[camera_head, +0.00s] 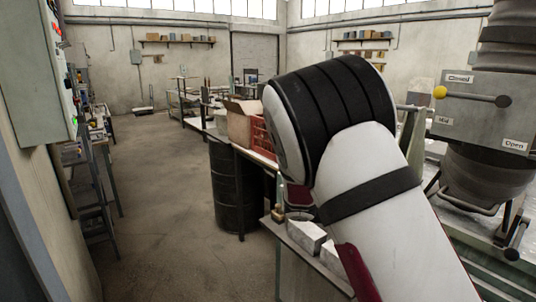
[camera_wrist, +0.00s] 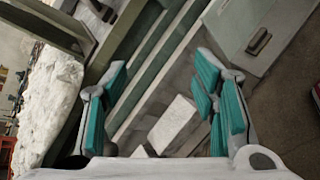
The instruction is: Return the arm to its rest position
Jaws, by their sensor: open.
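My gripper (camera_wrist: 162,100) shows in the wrist view with its teal finger pads spread wide apart. It is open, and nothing is held between the pads. A pale block (camera_wrist: 174,125) lies on a surface beyond the fingers, apart from them. In the head view my white arm with black bands is raised and bent across the centre and right. My gripper is not visible in that view.
At right in the head view hangs a grey hopper (camera_head: 485,110) with a yellow-knobbed lever (camera_head: 470,96), nearly level below the "Closed" label. Pale blocks (camera_head: 306,236) lie on a bench beside my arm. A black barrel (camera_head: 232,185) stands behind. The left floor is clear.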

